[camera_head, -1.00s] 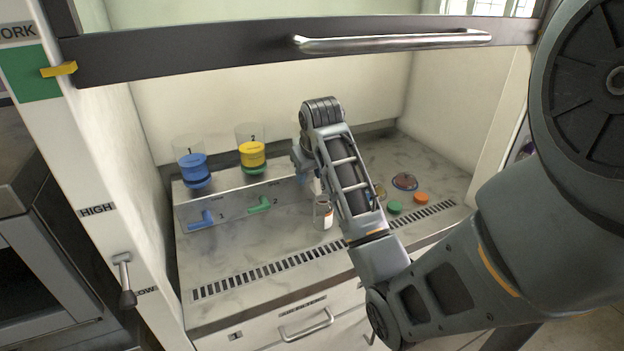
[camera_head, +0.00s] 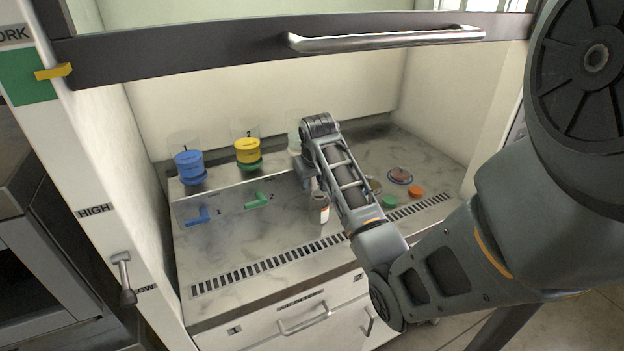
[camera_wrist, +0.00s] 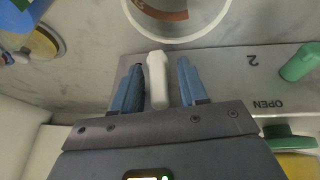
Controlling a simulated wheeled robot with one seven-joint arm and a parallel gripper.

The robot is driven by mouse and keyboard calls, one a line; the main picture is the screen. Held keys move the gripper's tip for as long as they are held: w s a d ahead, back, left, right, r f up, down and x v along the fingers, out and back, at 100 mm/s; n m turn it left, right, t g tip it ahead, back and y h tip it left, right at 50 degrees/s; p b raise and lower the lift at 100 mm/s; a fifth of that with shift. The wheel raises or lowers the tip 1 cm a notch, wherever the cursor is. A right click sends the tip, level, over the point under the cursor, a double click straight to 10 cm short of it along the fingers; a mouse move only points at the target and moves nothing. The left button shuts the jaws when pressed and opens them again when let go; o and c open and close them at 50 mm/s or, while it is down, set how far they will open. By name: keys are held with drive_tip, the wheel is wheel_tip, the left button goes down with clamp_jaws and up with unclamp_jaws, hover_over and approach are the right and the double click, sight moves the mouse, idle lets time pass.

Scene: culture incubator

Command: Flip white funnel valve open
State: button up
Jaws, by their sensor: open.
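The white valve handle (camera_wrist: 157,82) shows in the wrist view on the grey panel (camera_wrist: 222,72), between the two blue fingers of my gripper (camera_wrist: 161,66). The left finger is very close to the handle; I cannot tell whether it touches. The right finger stands apart from it. My gripper is open. In the head view my gripper (camera_head: 304,172) is at the right part of the panel, and my arm hides the white handle. A pale clear funnel (camera_head: 295,128) shows partly behind my arm.
Blue (camera_head: 197,216) and green (camera_head: 257,200) valve handles sit further left, below blue (camera_head: 189,165) and yellow (camera_head: 247,151) funnels. A bottle (camera_head: 319,210) stands close in front of my gripper. Green (camera_head: 389,202) and orange (camera_head: 415,192) caps lie right. The sash (camera_head: 220,46) hangs above.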

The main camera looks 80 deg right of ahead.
clamp_jaws()
idle(0.3)
drive_tip(key=shift+s+d+t+y, duration=0.1)
drive_tip(key=shift+s+t+y, duration=0.05)
drive_tip(key=shift+t+y, duration=0.3)
unclamp_jaws()
